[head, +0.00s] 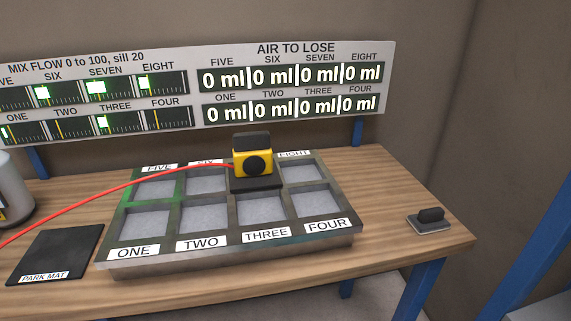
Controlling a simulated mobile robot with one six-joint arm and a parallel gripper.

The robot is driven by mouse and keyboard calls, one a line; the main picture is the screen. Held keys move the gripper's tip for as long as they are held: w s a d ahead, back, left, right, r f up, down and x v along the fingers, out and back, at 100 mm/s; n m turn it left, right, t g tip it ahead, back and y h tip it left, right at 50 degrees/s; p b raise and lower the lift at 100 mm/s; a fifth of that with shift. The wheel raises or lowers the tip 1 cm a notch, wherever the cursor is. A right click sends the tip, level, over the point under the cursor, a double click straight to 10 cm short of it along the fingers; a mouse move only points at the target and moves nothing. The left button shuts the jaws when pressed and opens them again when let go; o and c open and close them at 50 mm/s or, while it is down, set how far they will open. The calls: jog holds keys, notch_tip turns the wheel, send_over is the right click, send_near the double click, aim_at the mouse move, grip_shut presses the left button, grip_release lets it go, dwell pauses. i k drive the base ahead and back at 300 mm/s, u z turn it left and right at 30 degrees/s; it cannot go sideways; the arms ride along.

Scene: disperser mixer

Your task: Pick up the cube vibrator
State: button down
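The cube vibrator, as I take it, is a yellow block with a dark top and a round black face (252,162). It sits upright on a dark base plate on the mould tray (230,256), at the back-row compartment above THREE, where it covers that compartment's label. A red hose or cable (120,188) runs from its left side down to the left edge of the view. My gripper is not in the head view.
The tray has two rows of grey-filled compartments on a wooden table (400,200). A black park mat (58,254) lies left of it, with a grey container (12,190) behind. A small dark-handled block (429,220) lies right. A display panel (290,85) stands behind.

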aim_at(256, 168)
jog(key=u, duration=0.05)
jog(key=k, duration=1.35)
jog(key=u, duration=0.55)
jog(key=i, duration=1.45)
jog(key=z, duration=0.3)
